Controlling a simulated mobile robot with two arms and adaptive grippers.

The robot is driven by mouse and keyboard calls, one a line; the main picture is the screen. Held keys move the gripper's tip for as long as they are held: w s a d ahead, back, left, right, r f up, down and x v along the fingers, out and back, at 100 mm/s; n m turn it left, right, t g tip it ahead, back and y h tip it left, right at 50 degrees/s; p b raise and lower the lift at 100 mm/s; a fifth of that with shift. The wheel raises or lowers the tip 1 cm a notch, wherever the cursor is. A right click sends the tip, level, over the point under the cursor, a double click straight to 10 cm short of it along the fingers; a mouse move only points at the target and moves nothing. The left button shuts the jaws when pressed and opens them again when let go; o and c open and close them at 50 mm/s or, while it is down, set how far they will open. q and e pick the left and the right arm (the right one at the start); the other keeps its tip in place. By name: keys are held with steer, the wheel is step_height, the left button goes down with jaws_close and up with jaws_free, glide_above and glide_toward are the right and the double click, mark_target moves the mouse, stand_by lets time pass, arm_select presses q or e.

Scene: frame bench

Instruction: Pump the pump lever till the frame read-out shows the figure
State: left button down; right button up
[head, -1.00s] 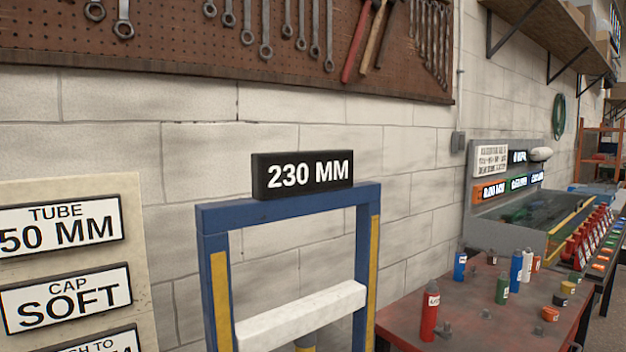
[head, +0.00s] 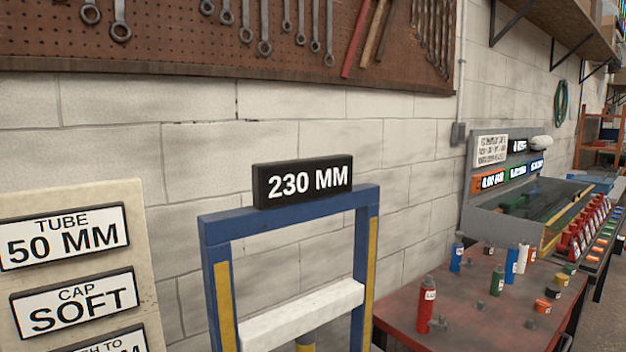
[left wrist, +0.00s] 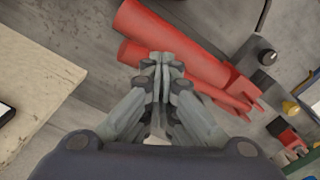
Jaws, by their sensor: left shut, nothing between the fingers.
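The frame read-out (head: 302,181) is a black block on top of the blue frame (head: 290,212) in the head view. It reads 230 MM. A white bar (head: 305,318) spans the frame between its posts. A sign at the left reads TUBE 50 MM (head: 62,236) and below it another reads CAP SOFT (head: 75,300). A third sign under these is cut off. In the left wrist view my left gripper (left wrist: 160,60) is shut and empty. Its fingertips overlap red tube-like parts (left wrist: 175,35) in the picture; I cannot tell if they touch. Which part is the pump lever is unclear. My right gripper is not in view.
A red-topped table (head: 400,310) with bottles, such as a red one (head: 427,303), stands at the right. A pegboard (head: 200,45) with wrenches hangs on the wall above. In the left wrist view a pale board (left wrist: 35,75) lies at the left.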

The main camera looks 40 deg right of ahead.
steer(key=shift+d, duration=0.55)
